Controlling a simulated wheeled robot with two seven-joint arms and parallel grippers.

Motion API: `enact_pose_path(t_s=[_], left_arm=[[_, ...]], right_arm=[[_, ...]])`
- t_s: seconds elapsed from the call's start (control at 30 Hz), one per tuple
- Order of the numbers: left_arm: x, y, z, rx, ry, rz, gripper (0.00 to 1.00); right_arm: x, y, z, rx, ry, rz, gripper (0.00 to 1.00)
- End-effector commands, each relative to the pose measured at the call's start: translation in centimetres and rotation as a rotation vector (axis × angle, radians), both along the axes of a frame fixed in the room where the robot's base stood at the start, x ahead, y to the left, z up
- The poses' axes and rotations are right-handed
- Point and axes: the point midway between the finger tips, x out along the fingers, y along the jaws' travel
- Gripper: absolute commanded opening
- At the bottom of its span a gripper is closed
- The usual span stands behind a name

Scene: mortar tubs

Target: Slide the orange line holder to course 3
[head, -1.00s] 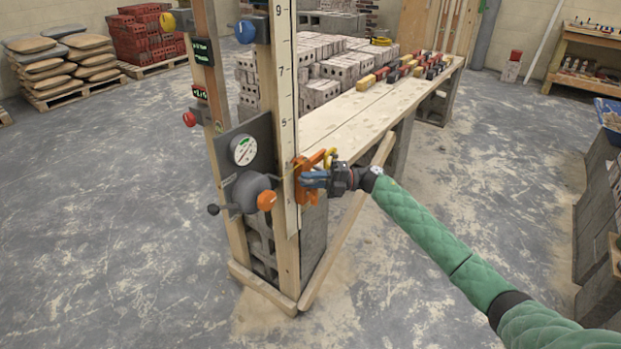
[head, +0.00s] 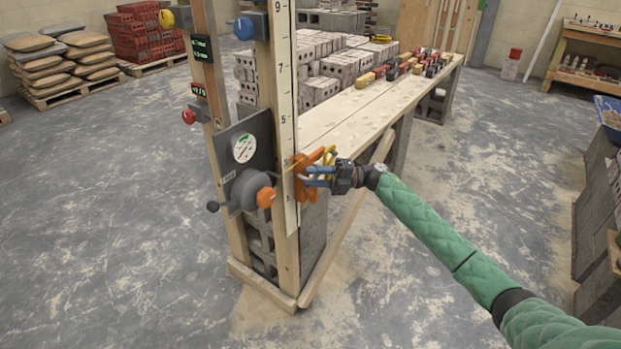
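The orange line holder (head: 303,190) sits on the low part of the upright wooden pole, below the printed 5 on its scale strip (head: 284,90). The numbers 5, 7 and 9 read clearly above it; the mark right beside the holder is too small to read surely. A yellow part (head: 329,154) shows at the holder's upper right. My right gripper (head: 313,177) is at the holder's right side, its blue fingers apart with a gap between them. Whether they touch the holder is hard to tell. My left gripper is out of view.
A gauge (head: 244,149), a grey drum with an orange knob (head: 266,197) and colored knobs are on the wooden frame left of the holder. A plank bench (head: 350,110) with blocks runs behind. Open floor lies right.

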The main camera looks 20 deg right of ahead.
Motion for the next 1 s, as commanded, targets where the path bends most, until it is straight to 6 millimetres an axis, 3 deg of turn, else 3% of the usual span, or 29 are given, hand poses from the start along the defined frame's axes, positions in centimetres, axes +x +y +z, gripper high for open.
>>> enact_pose_path(t_s=[0.4,1.0], left_arm=[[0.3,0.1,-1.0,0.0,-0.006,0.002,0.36],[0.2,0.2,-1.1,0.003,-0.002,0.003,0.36]], right_arm=[[-0.7,-5.8,-0.9,-0.001,0.001,0.0,0.34],[-0.8,-6.3,-0.8,0.0,0.0,0.001,0.34]])
